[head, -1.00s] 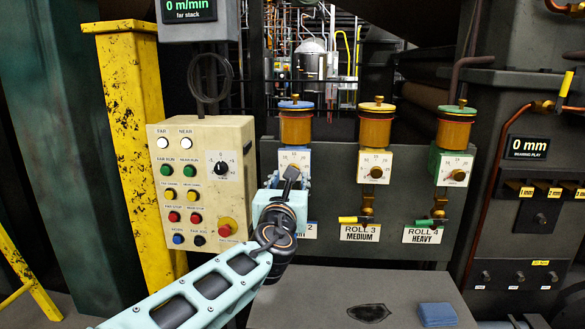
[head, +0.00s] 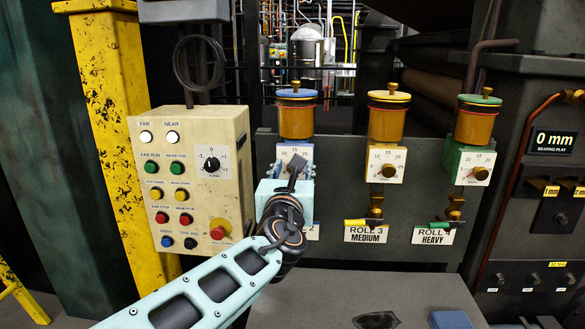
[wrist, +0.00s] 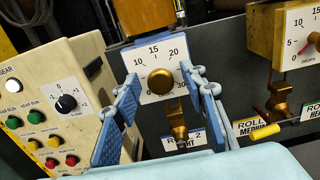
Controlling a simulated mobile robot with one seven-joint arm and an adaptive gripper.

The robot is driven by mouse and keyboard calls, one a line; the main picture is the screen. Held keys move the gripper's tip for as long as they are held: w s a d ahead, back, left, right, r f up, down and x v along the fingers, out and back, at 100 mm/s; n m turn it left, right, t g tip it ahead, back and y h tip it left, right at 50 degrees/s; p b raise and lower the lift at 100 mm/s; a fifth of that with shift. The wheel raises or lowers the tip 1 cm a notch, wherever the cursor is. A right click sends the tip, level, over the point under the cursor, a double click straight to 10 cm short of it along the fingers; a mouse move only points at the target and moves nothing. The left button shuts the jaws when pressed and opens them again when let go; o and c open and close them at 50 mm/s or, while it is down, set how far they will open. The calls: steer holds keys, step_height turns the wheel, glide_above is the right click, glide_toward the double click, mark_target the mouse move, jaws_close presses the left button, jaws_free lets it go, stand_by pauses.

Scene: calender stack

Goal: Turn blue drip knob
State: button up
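The blue drip oiler (head: 296,120) has a blue lid and an amber cup, above a white dial plate with blue edges. Its round brass knob (wrist: 161,81) shows on the dial in the wrist view; in the head view my gripper mostly hides it. My gripper (wrist: 160,92) is open, with one blue-padded finger on each side of the knob and visible gaps between. In the head view my gripper (head: 287,182) is in front of the blue dial. Whether the fingertips reach the knob's depth is unclear.
A yellow-lidded oiler (head: 387,115) and a green-lidded oiler (head: 476,120) are to the right. A beige button panel (head: 195,185) is close on the left. Small taps hang below the dials, one with a yellow handle (head: 368,222). A grey surface lies below.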

jaws_close()
stand_by(0.3)
